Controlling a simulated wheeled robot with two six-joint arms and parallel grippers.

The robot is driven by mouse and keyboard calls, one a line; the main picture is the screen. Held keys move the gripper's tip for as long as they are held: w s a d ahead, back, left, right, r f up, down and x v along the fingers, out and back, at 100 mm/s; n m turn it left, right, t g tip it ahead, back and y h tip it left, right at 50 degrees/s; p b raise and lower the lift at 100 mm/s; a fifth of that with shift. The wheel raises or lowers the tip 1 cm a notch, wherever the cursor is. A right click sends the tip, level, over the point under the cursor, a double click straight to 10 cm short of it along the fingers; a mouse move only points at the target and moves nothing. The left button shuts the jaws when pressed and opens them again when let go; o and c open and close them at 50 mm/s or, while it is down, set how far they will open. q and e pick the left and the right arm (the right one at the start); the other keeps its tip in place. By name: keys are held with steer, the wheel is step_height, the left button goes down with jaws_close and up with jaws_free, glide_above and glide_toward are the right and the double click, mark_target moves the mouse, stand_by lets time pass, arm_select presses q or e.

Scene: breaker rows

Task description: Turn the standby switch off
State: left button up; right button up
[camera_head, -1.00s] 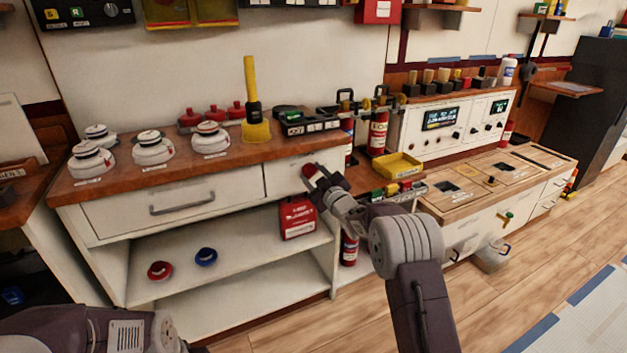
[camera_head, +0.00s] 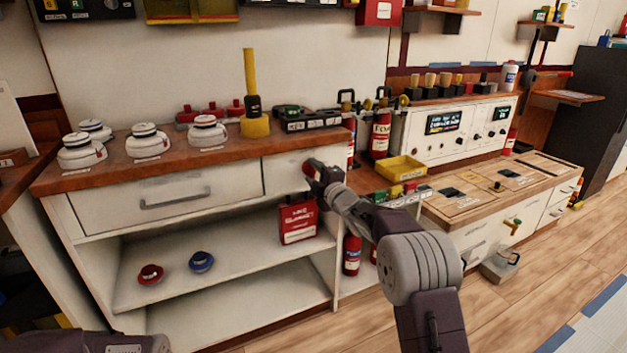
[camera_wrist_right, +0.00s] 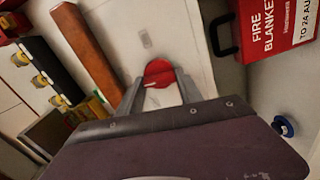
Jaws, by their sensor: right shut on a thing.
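My right gripper (camera_head: 312,168) is in front of the drawer fronts below the counter. It is shut on a small red round-ended thing (camera_wrist_right: 158,73), which shows between the two fingers in the right wrist view; the fingers hide part of it. I can read no standby label, so I cannot tell which switch is the standby one. A black panel (camera_head: 85,12) with small coloured keys and a round knob hangs at the top left. A white console (camera_head: 412,128) with screens and several dark knobs stands at the right, apart from my gripper. My left gripper is out of view.
White round detectors (camera_head: 147,143) and a yellow-handled tool (camera_head: 250,90) stand on the wooden counter (camera_head: 170,167). A red fire blanket box (camera_head: 298,220) sits on the shelf below. A yellow tray (camera_head: 400,168) and red extinguishers (camera_head: 380,135) are to the right.

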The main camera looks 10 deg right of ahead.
steer(key=shift+f+n+b, duration=0.15)
steer(key=shift+n+b, duration=0.4)
steer(key=shift+n, duration=0.25)
steer(key=o, duration=1.4)
steer(key=shift+c, duration=0.2)
steer(key=p+v, duration=0.1)
steer(key=v, duration=0.8)
